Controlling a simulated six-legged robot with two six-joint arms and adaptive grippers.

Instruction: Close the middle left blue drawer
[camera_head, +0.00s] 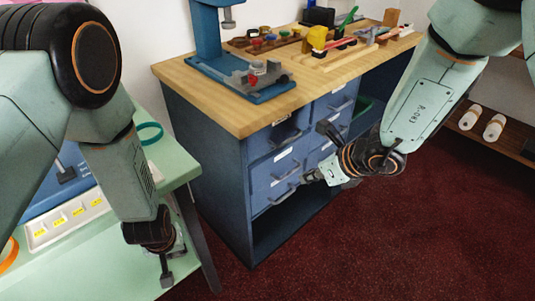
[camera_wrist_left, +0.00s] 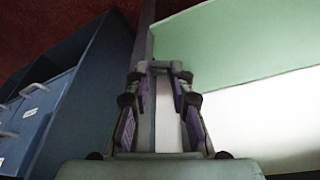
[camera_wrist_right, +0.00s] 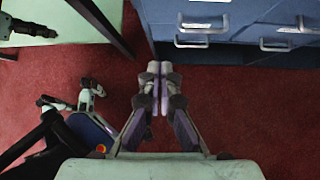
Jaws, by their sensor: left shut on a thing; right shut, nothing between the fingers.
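The blue cabinet's left column of drawers shows in the head view, and the middle left drawer (camera_head: 268,166) has a white label and a grey bar handle. I cannot tell for certain how far its front stands out. My right gripper (camera_head: 310,178) is shut and empty, in front of the lower drawer fronts; in its wrist view its fingertips (camera_wrist_right: 160,80) meet over the floor, apart from the handles. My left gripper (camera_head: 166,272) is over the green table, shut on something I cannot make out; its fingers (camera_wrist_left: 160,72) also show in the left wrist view.
The green table (camera_head: 178,160) stands left of the cabinet, with a grey leg between. The wooden countertop (camera_head: 170,72) carries a blue stand and small tools. An open bay lies under the left drawers. Red floor (camera_head: 370,240) is free in front.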

